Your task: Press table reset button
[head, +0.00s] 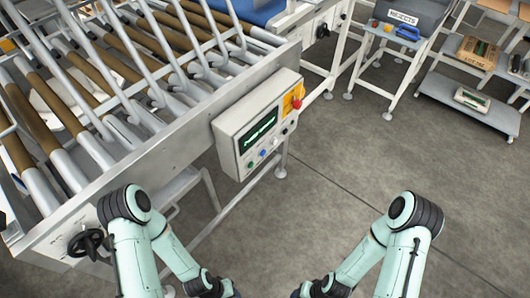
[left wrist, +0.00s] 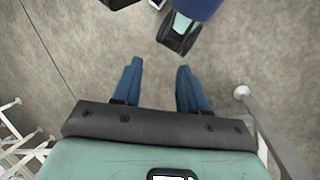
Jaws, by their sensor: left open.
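A light grey control box (head: 255,125) is mounted on the side of the conveyor table in the head view. It has a dark screen with green text (head: 259,131) and a row of small buttons below. A blue button (head: 249,165) and a green button (head: 262,153) sit at the left of the row. A red mushroom button (head: 297,103) stands on a yellow plate at the upper right. The labels are too small to read. My left gripper (left wrist: 157,86) is open and empty above bare floor in the left wrist view. My right gripper is not in view.
The roller conveyor (head: 110,75) with its metal rails fills the upper left. A black handwheel (head: 88,243) is on its near side. A stand with a rejects bin (head: 405,17) and a low shelf (head: 468,103) are at upper right. The floor (head: 340,160) between is clear.

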